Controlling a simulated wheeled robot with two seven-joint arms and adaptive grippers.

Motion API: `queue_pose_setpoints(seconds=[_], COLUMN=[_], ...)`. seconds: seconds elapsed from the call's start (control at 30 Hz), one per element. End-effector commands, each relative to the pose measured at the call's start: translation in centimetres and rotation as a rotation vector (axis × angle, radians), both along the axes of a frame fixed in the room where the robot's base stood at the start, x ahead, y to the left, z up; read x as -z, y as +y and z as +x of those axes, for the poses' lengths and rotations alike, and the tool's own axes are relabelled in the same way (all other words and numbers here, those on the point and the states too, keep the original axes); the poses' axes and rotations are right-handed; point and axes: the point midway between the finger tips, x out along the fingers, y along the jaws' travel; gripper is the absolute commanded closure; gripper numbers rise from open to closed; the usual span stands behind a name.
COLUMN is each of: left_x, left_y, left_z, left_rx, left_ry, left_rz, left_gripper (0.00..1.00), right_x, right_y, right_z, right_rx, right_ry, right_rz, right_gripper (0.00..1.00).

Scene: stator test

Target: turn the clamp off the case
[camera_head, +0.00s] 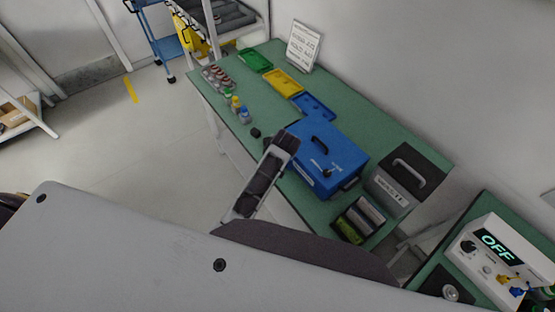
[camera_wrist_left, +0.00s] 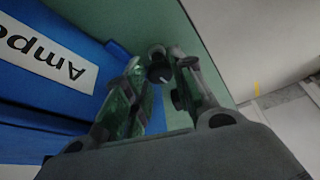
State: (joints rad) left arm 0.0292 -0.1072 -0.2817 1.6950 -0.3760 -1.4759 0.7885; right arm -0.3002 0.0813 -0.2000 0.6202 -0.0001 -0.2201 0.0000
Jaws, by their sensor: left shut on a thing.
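The blue case (camera_head: 335,140) stands on the green bench with a dark handle on its lid. In the left wrist view its blue wall (camera_wrist_left: 45,110) is close on the left, with a white label. My left gripper (camera_wrist_left: 166,62) is beside this wall, over the green bench top. It is shut on a small dark knob-like part (camera_wrist_left: 160,72), which looks like the clamp; the fingers hide much of it. I cannot tell whether this part still touches the case. In the head view my left wrist covers part of the case's near side. My right gripper is not in view.
A grey box with a handle (camera_head: 403,180) and a battery tray (camera_head: 358,220) stand right of the case. Blue, yellow (camera_head: 283,83) and green trays lie behind it. Small bottles (camera_head: 235,105) and a black knob (camera_head: 255,133) are left. A power unit reading OFF (camera_head: 497,250) is far right.

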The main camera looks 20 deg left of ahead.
Motion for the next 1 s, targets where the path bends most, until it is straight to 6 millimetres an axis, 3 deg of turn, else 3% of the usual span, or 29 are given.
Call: queue_pose_setpoints(seconds=[0.17, 0.2, 0.37, 0.77, 1.0], left_x=[-0.1, -0.1, -0.1, -0.2, -1.2], left_y=[0.0, 0.0, 0.0, -0.1, -0.4], left_z=[0.1, 0.1, 0.1, 0.0, -0.3], left_rx=[-0.001, 0.000, 0.000, 0.003, 0.004], left_ry=[-0.002, -0.002, -0.002, -0.002, -0.004], left_rz=[0.000, 0.000, 0.000, -0.002, -0.003], left_gripper=[0.98, 0.73, 0.53, 0.52, 0.52], right_x=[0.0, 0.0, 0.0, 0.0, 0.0], right_y=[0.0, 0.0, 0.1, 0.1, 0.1], right_z=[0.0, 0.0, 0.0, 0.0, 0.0], right_rx=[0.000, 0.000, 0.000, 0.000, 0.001], right_ry=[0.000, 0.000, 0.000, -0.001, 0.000], right_rz=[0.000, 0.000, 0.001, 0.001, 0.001], right_gripper=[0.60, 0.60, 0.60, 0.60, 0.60])
